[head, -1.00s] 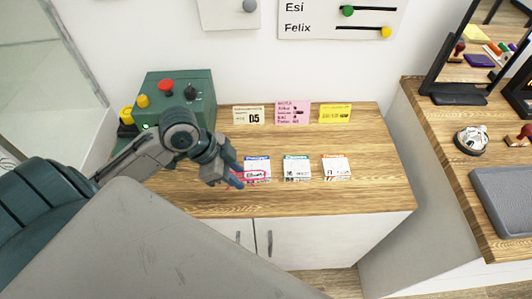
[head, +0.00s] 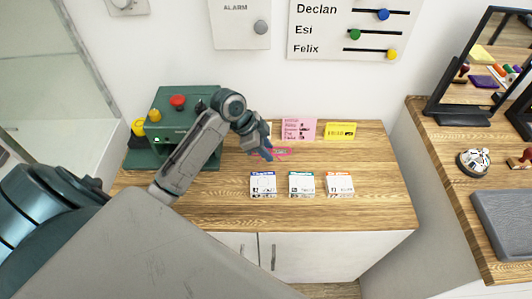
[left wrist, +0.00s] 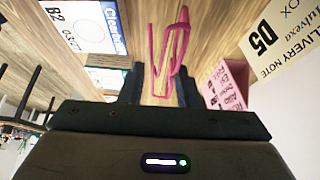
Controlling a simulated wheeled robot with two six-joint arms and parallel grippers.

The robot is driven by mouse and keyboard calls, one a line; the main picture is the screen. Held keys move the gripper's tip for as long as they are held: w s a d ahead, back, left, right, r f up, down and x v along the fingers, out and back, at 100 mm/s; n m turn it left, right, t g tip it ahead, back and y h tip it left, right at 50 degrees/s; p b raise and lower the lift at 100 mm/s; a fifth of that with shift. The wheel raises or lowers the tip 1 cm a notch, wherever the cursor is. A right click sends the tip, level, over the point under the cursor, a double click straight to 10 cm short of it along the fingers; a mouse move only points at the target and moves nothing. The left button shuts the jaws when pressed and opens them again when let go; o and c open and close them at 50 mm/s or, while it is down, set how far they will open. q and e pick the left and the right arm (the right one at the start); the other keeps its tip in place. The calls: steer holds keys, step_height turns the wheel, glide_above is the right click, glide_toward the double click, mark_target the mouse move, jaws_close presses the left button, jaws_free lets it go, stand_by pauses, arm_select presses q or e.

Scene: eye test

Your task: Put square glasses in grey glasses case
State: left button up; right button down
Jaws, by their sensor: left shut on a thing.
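My left gripper (head: 262,152) is shut on thin pink-framed glasses (head: 281,152) above the back of the wooden cabinet top. In the left wrist view the glasses (left wrist: 184,16) stick out from between the fingertips (left wrist: 160,88). They are seen nearly edge-on, so their lens shape is hard to tell. I cannot make out a grey glasses case for certain in either view. My right gripper is not in view.
A green button box (head: 172,125) is left. A grey pad (head: 508,225) lies on the right table.

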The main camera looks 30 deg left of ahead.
arm_select(q)
steer(key=shift+f, duration=1.45)
steer(key=o, duration=0.9)
steer(key=shift+s, duration=0.1)
steer(key=shift+o, duration=0.2)
